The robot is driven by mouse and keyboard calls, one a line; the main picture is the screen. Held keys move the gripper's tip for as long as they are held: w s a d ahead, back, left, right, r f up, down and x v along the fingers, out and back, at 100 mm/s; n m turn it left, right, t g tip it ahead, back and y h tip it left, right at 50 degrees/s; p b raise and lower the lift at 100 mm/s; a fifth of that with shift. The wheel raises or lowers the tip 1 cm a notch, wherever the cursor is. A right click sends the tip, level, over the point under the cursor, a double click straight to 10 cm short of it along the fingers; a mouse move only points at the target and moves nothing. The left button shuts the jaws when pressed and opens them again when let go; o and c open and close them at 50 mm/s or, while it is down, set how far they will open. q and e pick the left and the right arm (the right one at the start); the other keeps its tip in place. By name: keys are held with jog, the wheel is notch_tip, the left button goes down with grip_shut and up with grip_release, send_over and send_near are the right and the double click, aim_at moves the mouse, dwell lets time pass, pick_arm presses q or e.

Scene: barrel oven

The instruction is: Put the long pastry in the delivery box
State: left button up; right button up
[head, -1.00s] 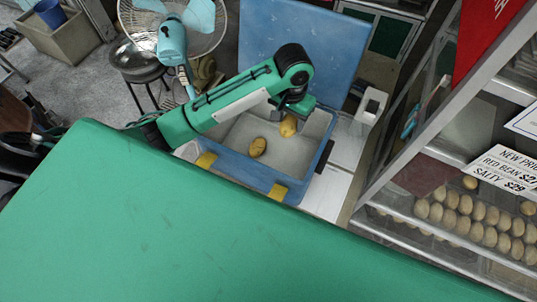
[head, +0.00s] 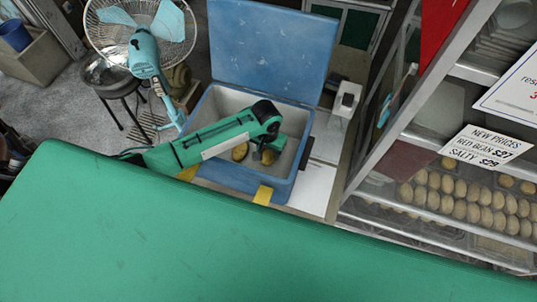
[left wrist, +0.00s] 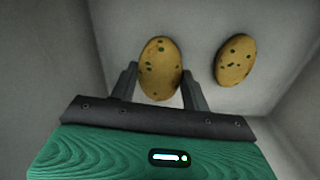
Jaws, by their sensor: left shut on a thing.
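The delivery box (head: 228,184) is blue with a pale inside and yellow latches, and it stands open beyond the green surface. My left gripper (head: 267,149) reaches down inside it. It is shut on a golden, speckled long pastry (head: 269,157), which also shows between the fingers in the left wrist view (left wrist: 160,67). A second similar pastry (head: 240,152) lies in the box to the left of the held one. In the left wrist view this other pastry (left wrist: 235,60) is to the right, apart from the fingers. My right gripper is out of view.
The raised blue lid (head: 268,50) stands behind the box. A glass display case (head: 400,160) with rows of pastries is at the right. A fan (head: 145,45) and a stool (head: 120,80) stand at the left. The green surface (head: 150,240) in front is bare.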

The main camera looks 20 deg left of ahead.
aim_at(268, 157)
pick_arm(q)
notch_tip(268, 157, down, 4)
jog(key=shift+r, duration=0.15)
dwell(0.3)
jog(key=o, duration=1)
jog(key=shift+c, duration=0.2)
jog(key=r, duration=0.5)
jog(key=r+b, duration=0.1)
jog(key=r, duration=0.5)
jog(key=shift+w+a, duration=0.1)
jog(key=shift+a, duration=0.1)
jog(key=shift+r, duration=0.5)
